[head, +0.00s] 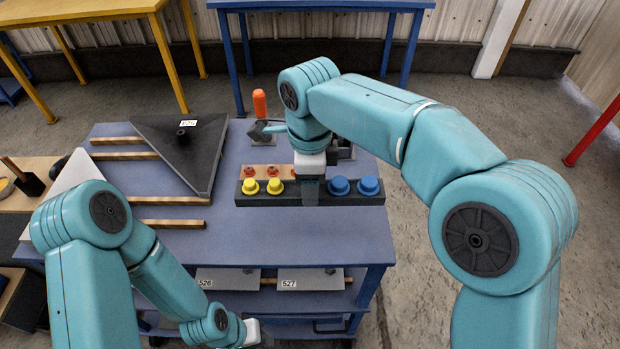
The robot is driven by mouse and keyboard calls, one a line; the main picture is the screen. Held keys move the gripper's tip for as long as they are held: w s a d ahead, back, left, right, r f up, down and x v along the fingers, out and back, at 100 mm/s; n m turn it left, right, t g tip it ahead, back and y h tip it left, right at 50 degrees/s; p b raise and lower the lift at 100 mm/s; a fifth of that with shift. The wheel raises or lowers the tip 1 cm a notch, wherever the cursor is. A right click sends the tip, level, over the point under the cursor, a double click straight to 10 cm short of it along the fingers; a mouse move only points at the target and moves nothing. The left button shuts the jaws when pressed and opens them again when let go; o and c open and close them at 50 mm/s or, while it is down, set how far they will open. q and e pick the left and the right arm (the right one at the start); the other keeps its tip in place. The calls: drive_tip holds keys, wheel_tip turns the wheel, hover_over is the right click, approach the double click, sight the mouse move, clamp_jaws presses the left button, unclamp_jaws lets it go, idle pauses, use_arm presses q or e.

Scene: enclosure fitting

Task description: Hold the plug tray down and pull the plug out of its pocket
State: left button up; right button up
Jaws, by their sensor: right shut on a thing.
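The plug tray (222,201) is a long dark block near the right side of the blue-grey table. Two yellow plugs (250,187) stand in its left part and two blue plugs (340,186) in its right part. My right gripper (310,196) points down at the middle of the tray, between the yellow and blue plugs. It is shut on a plug, which its dark fingers hide; I cannot tell whether the plug has risen. My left gripper (252,332) is low in front of the table, away from the tray. Only its white base shows, so its jaws cannot be read.
A wooden strip with red plugs (250,170) lies behind the tray. An orange-handled tool (259,103) stands further back. A dark sloped panel (185,145) and wooden bars (168,224) lie left. Numbered plates (228,279) sit on the shelf below. The tabletop front is clear.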

drive_tip(key=shift+f+b, duration=3.85)
drive_tip(key=shift+f, duration=1.85)
drive_tip(key=shift+f, duration=0.2)
